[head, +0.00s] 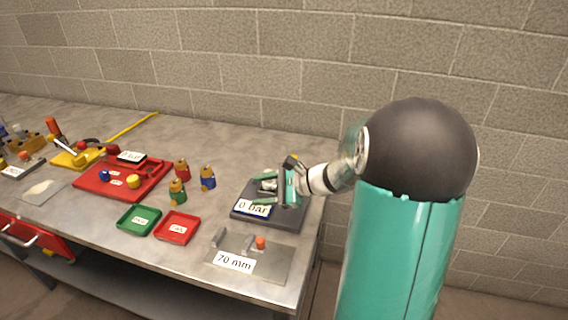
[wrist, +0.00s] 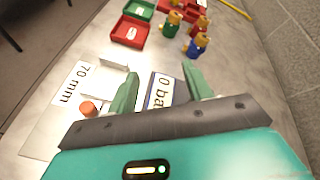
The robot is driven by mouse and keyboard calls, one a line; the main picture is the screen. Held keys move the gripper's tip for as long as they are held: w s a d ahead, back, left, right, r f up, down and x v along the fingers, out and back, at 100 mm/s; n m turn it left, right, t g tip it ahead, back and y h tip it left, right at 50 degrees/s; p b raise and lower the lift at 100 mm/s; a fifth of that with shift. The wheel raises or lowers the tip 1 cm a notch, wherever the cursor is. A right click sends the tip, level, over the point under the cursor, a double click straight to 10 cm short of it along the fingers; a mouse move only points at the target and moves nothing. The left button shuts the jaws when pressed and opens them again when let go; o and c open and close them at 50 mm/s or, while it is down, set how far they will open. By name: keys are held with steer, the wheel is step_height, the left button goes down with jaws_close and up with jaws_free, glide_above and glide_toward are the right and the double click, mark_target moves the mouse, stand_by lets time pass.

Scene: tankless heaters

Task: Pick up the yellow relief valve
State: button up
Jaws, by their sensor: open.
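My gripper (head: 272,186) is open over the dark stand (head: 240,212) labelled "0 bar" at the table's right end. In the wrist view, the two green fingers of my gripper (wrist: 158,80) stand apart, with the "0 bar" label (wrist: 160,90) below and between them; I see nothing gripped. A small yellow spot (head: 295,157) shows behind my gripper, too hidden to identify. A small yellow piece (head: 133,181) lies on the red tray (head: 150,186) at left. Three brass-coloured valves stand mid-table, banded red (head: 182,169), blue (head: 208,179) and green (head: 177,192). I cannot tell which yellow item is the relief valve.
A green tray (head: 139,219) and a small red tray (head: 177,227) lie near the front edge. A metal plate labelled "70 mm" (head: 270,262) with an orange peg (head: 260,242) lies in front of the stand. A block wall (head: 250,60) rises behind the table.

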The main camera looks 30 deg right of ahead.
steer(key=d+f+m+t, duration=0.1)
steer(key=d, duration=0.2)
steer(key=w+d+m+t, duration=0.1)
steer(key=d+m, duration=0.1)
steer(key=d, duration=0.1)
steer(key=w+d+f+m+t+h, duration=0.1)
steer(key=d+m+t, duration=0.1)
steer(key=d, duration=0.1)
steer(key=shift+f, duration=0.35)
steer(key=d+f+m+t+h, duration=0.1)
steer(key=d+m, duration=0.1)
steer(key=d, duration=0.2)
steer(key=d+f+m+t+h, duration=0.1)
steer(key=d+m+h, duration=0.1)
steer(key=d+m, duration=0.1)
steer(key=d+f+m+t+h, duration=0.2)
steer(key=d, duration=0.3)
steer(key=shift+s+d+f+m, duration=0.1)
steer(key=shift+s+d+m, duration=0.1)
steer(key=shift+s+m, duration=0.1)
steer(key=shift+w+d+f, duration=0.1)
steer(key=shift+d, duration=0.1)
steer(key=w, duration=0.4)
steer(key=w+a, duration=0.1)
steer(key=w, duration=0.4)
steer(key=w+a, duration=0.1)
steer(key=w, duration=0.3)
steer(key=shift+w+a, duration=0.1)
steer(key=shift+w, duration=0.1)
steer(key=shift+c, duration=0.2)
